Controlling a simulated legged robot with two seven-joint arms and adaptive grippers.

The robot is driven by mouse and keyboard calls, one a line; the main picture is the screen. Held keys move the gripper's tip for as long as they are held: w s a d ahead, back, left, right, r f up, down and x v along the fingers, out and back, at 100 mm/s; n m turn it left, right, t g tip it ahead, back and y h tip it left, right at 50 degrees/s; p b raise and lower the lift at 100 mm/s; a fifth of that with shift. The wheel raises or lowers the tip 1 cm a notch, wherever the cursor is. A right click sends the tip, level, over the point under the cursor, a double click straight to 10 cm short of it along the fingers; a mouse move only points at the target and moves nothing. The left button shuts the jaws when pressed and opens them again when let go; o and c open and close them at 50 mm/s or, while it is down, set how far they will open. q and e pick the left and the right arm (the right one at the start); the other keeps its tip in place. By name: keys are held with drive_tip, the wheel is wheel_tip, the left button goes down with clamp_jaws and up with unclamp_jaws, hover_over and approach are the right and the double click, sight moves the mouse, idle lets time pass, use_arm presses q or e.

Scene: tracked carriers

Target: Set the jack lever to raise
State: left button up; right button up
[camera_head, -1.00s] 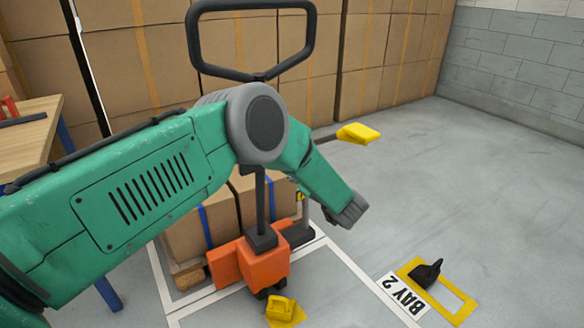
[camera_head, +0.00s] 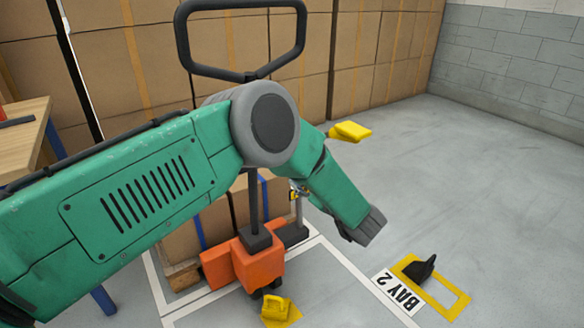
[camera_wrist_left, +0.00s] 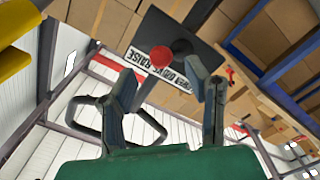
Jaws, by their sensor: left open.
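The jack lever's red knob (camera_wrist_left: 161,56) shows in the left wrist view in front of a dark plate. The plate's white label (camera_wrist_left: 142,62) partly reads LOWER, DRIVE and RAISE, with the knob over its middle. My left gripper (camera_wrist_left: 160,80) is open, its two fingers spread on either side below the knob, with no clear contact. The jack (camera_head: 258,265) has an orange body and a black loop handle (camera_head: 240,72). In the head view my green left arm crosses in front of its column and hides the lever. My right gripper is out of view.
Strapped cartons (camera_head: 120,60) stack behind the jack, with more boxes (camera_head: 275,205) beside it. A wooden table (camera_head: 25,130) stands at left. A yellow-framed BAY 2 mark (camera_head: 448,298) holds a black object (camera_head: 422,268). The grey floor at right is mostly clear.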

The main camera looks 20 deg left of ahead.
use_arm(q)
drive_tip(key=v, duration=0.6)
drive_tip(key=shift+d, duration=0.15)
drive_tip(key=shift+w, duration=0.15)
